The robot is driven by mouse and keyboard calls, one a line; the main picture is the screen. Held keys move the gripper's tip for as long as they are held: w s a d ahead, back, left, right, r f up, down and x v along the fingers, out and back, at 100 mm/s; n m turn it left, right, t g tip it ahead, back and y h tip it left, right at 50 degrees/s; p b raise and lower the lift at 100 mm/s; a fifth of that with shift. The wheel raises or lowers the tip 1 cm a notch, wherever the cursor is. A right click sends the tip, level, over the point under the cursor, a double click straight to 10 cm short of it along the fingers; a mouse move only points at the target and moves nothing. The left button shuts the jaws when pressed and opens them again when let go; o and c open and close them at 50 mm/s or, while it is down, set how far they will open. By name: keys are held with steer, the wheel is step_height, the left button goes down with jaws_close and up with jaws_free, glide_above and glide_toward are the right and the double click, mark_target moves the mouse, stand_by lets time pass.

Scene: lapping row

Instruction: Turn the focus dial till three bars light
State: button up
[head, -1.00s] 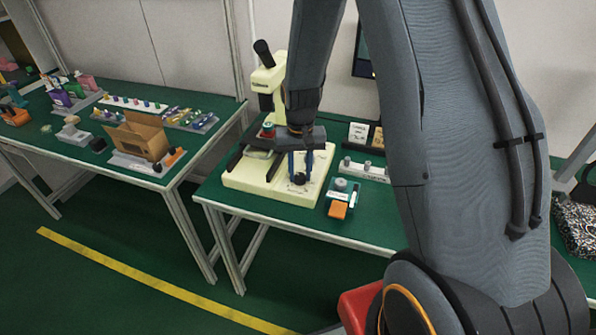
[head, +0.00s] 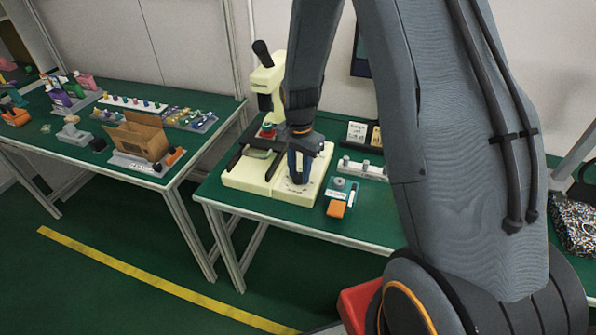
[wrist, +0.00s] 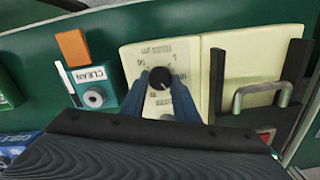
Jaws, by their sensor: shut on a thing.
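The focus dial (wrist: 160,78) is a small black knob on a cream panel (wrist: 138,56) with printed marks around it, seen in the wrist view. My gripper (wrist: 161,82) has its blue fingers on both sides of the dial and is shut on it. In the head view my gripper (head: 299,178) points down at the right part of the cream microscope base (head: 245,178), and its fingers mostly hide the dial. No lit bars can be made out in either view.
Right of the base are a teal box marked CLEAN (wrist: 100,75) with an orange block (head: 336,209), and a white rack (head: 362,169). Black rails and a metal handle (wrist: 262,90) lie beside the panel. A dark screen (head: 361,55) is partly hidden by my arm.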

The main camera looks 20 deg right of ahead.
mark_target(298, 175)
steer(key=shift+a, duration=0.2)
stand_by(0.3)
steer(key=o, duration=1.1)
steer(key=shift+a, duration=0.1)
steer(key=shift+c, duration=0.2)
steer(key=shift+r+b, duration=0.85)
steer(key=shift+r, duration=3.1)
steer(key=s+r+n, duration=0.2)
steer(key=s+n, duration=0.3)
steer(key=s, duration=0.4)
steer(key=s+r+n+t, duration=0.1)
steer(key=s+r+n, duration=0.2)
steer(key=s+n, duration=0.2)
steer(key=s, duration=0.3)
steer(key=shift+s+a+n, duration=0.3)
steer(key=shift+s+n, duration=0.1)
